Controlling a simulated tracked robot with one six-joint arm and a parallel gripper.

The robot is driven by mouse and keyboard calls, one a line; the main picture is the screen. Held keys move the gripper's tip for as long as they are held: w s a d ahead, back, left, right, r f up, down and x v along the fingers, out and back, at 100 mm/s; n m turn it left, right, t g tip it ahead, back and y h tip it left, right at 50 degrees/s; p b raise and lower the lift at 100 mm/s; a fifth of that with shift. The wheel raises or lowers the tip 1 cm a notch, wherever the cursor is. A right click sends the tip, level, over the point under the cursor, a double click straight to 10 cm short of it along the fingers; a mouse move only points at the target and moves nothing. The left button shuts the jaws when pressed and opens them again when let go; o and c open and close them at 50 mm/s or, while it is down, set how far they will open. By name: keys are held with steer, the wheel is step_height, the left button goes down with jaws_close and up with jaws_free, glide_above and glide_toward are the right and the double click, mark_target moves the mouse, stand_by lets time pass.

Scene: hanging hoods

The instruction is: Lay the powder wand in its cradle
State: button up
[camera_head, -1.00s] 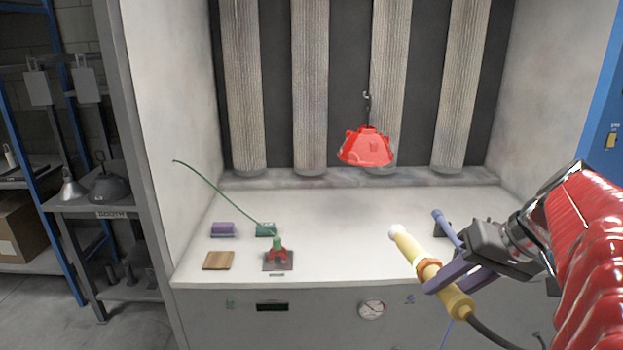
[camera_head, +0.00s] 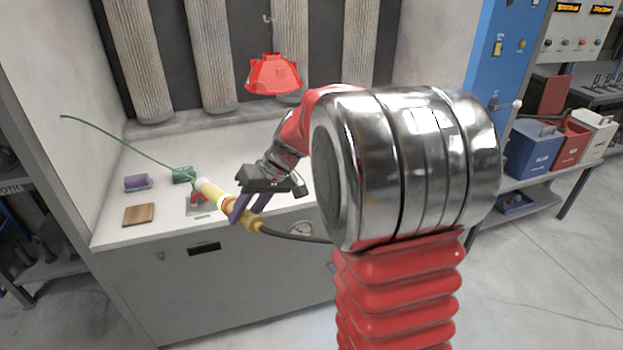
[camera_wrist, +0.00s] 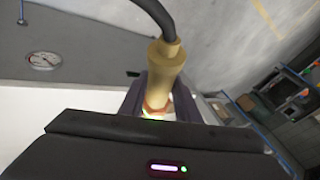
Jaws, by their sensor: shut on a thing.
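My gripper (camera_head: 240,208) is shut on the powder wand (camera_head: 211,192), a cream-yellow rod with an orange collar and a dark cable at its rear. The wand is tilted, its pale front end pointing up-left over the bench in the head view. In the wrist view the wand's rear (camera_wrist: 165,67) stands between the fingers, its front hidden by my gripper. A small red stand (camera_head: 197,198) on a grey plate is partly hidden behind the wand's front; I cannot tell whether they touch. I cannot tell for sure which thing is the cradle.
A red hood (camera_head: 273,75) hangs above the bench (camera_head: 112,222). A purple block (camera_head: 137,183), a green block (camera_head: 182,175) and a wooden square (camera_head: 139,215) lie on the left. A thin green rod (camera_head: 115,139) slants up-left. My arm hides the bench's right part.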

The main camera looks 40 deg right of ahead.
steer(key=w+a+f+n, duration=0.1)
steer(key=w+a+f, duration=0.2)
steer(key=a, duration=0.4)
steer(key=shift+w+a+f+g, duration=0.15)
steer(key=shift+w+f+g, duration=0.2)
steer(key=shift+f, duration=0.35)
steer(key=shift+a, duration=0.1)
